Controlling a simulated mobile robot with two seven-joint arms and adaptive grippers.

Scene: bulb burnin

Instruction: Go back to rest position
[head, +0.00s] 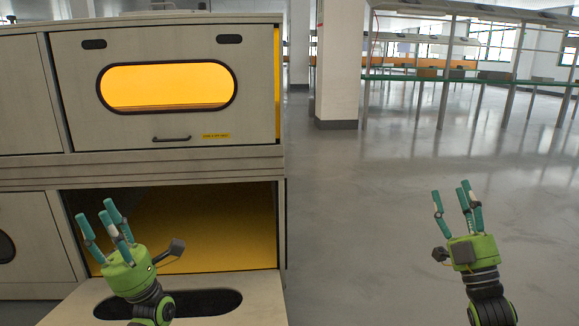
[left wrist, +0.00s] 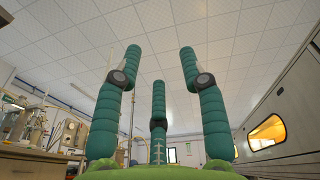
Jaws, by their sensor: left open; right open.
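My left gripper (head: 107,224) is green with teal fingers and is open and empty. In the head view it is at the lower left, in front of the open lower compartment. In the left wrist view its spread fingers (left wrist: 158,100) point up toward the ceiling with nothing between them. My right gripper (head: 455,205) is open and empty at the lower right of the head view, over the bare floor. Both grippers point upward and touch nothing that I can see.
A pale cabinet (head: 60,170) stands at the left. Its upper door (head: 200,70) is shut, with a lit orange window. Its lower door (head: 255,305) is folded down, opening onto a yellow interior (head: 215,235). Grey floor (head: 370,210) is clear at right; a pillar (head: 338,60) and racks (head: 470,75) stand behind.

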